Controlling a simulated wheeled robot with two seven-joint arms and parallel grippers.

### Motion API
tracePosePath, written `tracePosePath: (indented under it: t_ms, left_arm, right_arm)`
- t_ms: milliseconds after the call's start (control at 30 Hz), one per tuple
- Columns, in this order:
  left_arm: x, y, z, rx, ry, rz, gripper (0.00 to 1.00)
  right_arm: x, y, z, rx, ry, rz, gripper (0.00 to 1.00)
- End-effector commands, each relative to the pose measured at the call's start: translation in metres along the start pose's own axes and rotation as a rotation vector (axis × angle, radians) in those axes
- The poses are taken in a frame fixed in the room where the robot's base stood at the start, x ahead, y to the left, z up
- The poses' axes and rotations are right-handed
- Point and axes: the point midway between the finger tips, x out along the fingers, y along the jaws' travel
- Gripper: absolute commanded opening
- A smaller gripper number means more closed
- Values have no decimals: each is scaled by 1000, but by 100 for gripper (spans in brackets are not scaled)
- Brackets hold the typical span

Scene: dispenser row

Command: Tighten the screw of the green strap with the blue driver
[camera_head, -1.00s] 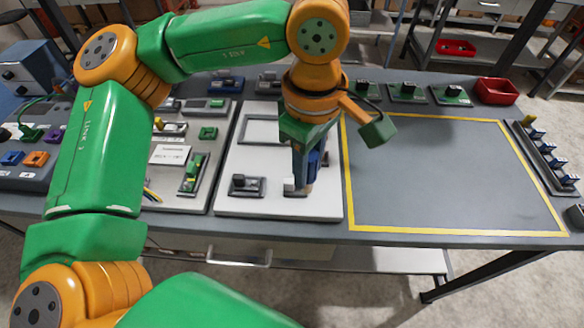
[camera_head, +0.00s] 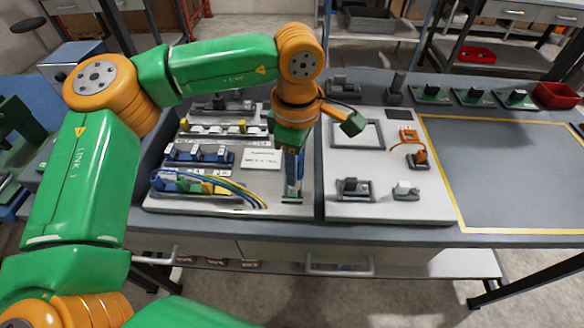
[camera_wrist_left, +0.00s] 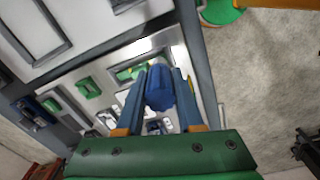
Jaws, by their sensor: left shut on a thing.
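My left gripper (camera_head: 292,188) points down over the right part of the left panel (camera_head: 230,207). In the left wrist view its two blue-grey fingers (camera_wrist_left: 160,100) are shut on the rounded blue driver (camera_wrist_left: 158,88). The driver's tip is hidden behind its handle. A green piece (camera_wrist_left: 130,72) shows just beyond the driver; it may be the green strap, but I cannot tell for sure. In the head view the gripper covers that spot. The strap's screw cannot be made out, nor whether the driver touches it. My right gripper is not in view.
The left panel also holds blue blocks (camera_head: 198,153), a white label (camera_head: 262,158) and loose yellow and blue cables (camera_head: 238,190). A white panel (camera_head: 385,210) with a grey frame stands to the right. A yellow-bordered area (camera_head: 510,180) is clear. A red bin (camera_head: 556,95) stands behind it.

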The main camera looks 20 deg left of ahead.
Motion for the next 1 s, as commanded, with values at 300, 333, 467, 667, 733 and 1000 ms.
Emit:
tracePosePath:
  t_ms: [300,333,467,667,733,1000]
  left_arm:
    - [0,0,0,-2,0,0,0]
    - [0,0,0,-12,0,0,0]
    - [5,0,1,-225,-2,0,0]
    - [6,0,1,-751,-3,-1,0]
    - [5,0,1,-916,-2,-2,0]
    - [4,0,1,-1276,-2,-3,0]
  right_arm:
    - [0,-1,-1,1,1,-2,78]
    - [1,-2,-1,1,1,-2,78]
    - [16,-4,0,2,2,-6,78]
    - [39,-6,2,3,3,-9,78]
    - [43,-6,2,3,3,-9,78]
    - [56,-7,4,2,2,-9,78]
